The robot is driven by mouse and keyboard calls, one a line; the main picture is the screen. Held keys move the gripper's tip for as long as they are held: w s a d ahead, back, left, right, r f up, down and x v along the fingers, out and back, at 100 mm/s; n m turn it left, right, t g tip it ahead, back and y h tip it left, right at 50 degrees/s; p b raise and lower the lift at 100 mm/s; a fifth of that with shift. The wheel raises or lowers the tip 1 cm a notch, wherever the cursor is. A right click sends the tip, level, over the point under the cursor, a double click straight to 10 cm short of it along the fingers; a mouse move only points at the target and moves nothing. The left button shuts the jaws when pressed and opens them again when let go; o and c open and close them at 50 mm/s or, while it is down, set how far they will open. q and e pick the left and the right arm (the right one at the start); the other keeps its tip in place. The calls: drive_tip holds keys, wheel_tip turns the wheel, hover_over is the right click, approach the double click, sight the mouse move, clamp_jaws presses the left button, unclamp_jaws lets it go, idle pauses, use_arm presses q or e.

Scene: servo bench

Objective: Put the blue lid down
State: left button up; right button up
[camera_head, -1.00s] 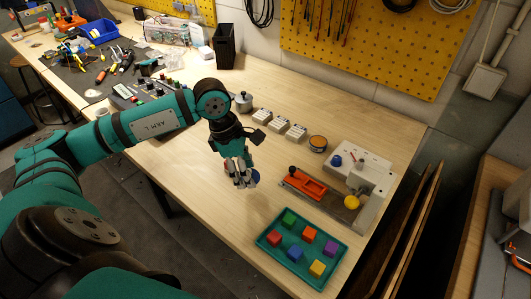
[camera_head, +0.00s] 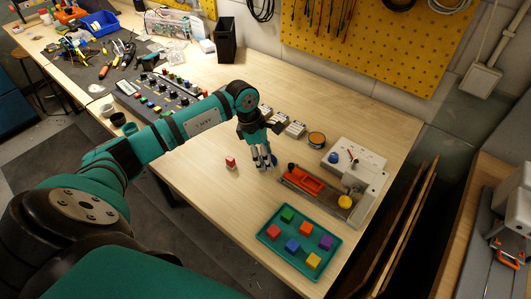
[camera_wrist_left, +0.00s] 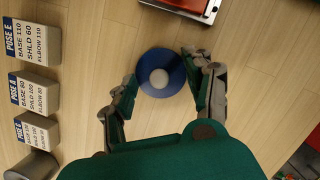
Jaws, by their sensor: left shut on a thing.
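The blue lid (camera_wrist_left: 152,87) is a round disc with a pale knob, seen from above in the left wrist view. My left gripper (camera_wrist_left: 160,72) has its two fingers on opposite sides of the lid, shut on it. In the head view my left gripper (camera_head: 264,163) points down over the table, left of the orange tray. Only a small blue piece of the lid (camera_head: 274,161) shows there behind the fingers. How high the lid is above the wood I cannot tell. My right gripper is not in view.
A small red-and-white block (camera_head: 230,162) stands left of the gripper. The orange tray (camera_head: 304,181) and a grey fixture (camera_head: 365,160) are to the right. A teal tray (camera_head: 268,235) holds several cubes. Bare wood lies in front.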

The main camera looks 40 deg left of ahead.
use_arm(q)
drive_tip(key=shift+f, duration=0.25)
drive_tip(key=o, duration=0.9)
drive_tip(key=shift+r, duration=0.1)
drive_tip(key=shift+r, duration=0.15)
drive_tip(key=shift+a+r, duration=0.1)
drive_tip(key=shift+r, duration=0.15)
drive_tip(key=b+v, duration=0.3)
drive_tip(key=v, duration=0.8)
drive_tip(key=shift+s+r, duration=0.15)
drive_tip(key=shift+r, duration=0.1)
